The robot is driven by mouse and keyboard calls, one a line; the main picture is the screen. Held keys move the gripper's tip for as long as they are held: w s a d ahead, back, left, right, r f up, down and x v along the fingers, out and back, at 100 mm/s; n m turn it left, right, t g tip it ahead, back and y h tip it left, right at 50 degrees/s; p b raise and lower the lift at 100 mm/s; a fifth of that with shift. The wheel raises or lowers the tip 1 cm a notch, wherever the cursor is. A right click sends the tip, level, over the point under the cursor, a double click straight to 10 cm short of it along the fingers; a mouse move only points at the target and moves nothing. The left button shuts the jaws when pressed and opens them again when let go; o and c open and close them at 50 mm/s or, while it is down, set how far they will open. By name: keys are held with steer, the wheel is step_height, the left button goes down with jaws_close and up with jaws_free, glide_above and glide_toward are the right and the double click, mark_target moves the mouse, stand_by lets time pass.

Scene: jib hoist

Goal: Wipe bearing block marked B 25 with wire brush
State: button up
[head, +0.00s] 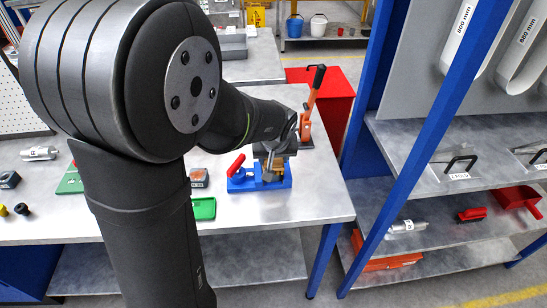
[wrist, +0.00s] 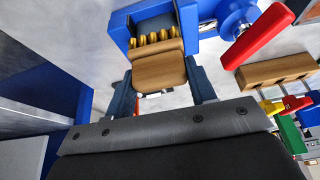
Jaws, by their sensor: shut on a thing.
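My gripper (wrist: 158,78) is shut on the wire brush (wrist: 158,68), with one finger on each side of its wooden back. The gold bristles (wrist: 155,37) point away from my wrist, toward a blue vise (wrist: 118,30). A grey surface (wrist: 152,22) shows between the blue sides beyond the bristles; I cannot tell if the bristles touch it. In the head view my gripper (head: 274,153) is over the blue vise (head: 262,183), and the brush is partly hidden. The marking B 25 is not readable in either view. A small block with a brownish top (head: 199,177) stands left of the vise.
The vise's red handle (head: 236,165) sticks up on its left. A green tray (head: 204,209) lies at the bench's front. An orange lever tool (head: 312,100) stands behind the vise. Blue shelving (head: 400,150) rises to the right. The bench right of the vise is clear.

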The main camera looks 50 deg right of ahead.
steer(key=shift+w+d, duration=1.65)
steer(key=shift+w+d+r, duration=0.1)
steer(key=shift+w+d, duration=0.05)
step_height(320, 180, up, 8)
